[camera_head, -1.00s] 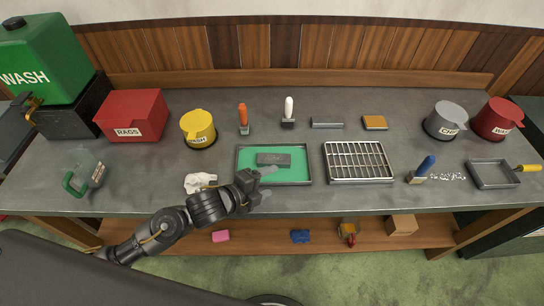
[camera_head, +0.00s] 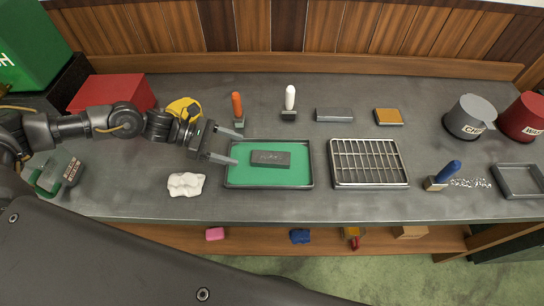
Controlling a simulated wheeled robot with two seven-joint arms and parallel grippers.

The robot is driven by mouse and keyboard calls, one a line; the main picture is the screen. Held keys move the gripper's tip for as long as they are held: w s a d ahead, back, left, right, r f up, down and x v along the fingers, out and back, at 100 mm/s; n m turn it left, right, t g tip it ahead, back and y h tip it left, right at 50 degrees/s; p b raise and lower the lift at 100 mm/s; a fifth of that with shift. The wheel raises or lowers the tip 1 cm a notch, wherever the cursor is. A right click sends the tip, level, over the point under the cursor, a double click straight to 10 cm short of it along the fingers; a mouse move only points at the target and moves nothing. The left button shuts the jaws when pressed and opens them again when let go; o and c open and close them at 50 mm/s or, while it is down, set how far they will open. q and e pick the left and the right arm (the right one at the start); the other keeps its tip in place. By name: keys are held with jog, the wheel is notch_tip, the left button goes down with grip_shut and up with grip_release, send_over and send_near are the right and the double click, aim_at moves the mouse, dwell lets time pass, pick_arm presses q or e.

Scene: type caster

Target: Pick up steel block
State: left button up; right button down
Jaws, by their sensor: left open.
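A dark grey steel-looking block (camera_head: 270,158) with raised marks on top lies flat on the green mat of a shallow grey tray (camera_head: 268,186). A plainer grey bar (camera_head: 334,114) lies behind, to the right of the white-handled tool; I cannot tell for certain which of the two is the steel block. My left gripper (camera_head: 237,148) is open and empty. Its two fingers point right, over the tray's left edge, short of the block on the mat. My right gripper is out of view.
A wire rack (camera_head: 368,163) stands right of the tray. An orange-handled tool (camera_head: 237,106) and a white-handled tool (camera_head: 289,103) stand behind it. A white crumpled cloth (camera_head: 186,184) lies left of the tray.

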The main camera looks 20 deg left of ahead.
aim_at(268, 157)
pick_arm(q)
jog(key=p+x, duration=0.1)
jog(key=x, duration=0.3)
jog(key=shift+r, duration=0.2)
jog(key=shift+w+d+f+p, duration=0.1)
jog(key=shift+d+f+p, duration=0.2)
jog(key=shift+d, duration=0.25)
jog(key=shift+d+p, duration=0.2)
jog(key=shift+p, duration=0.1)
jog(key=p+x, duration=0.1)
jog(key=x, duration=0.2)
jog(key=p+x, duration=0.1)
jog(key=shift+w+d+p, duration=0.2)
jog(key=shift+w+p, duration=0.1)
jog(key=shift+w, duration=0.05)
jog(key=shift+d+f, duration=0.15)
grip_shut()
jog(key=shift+w, duration=0.1)
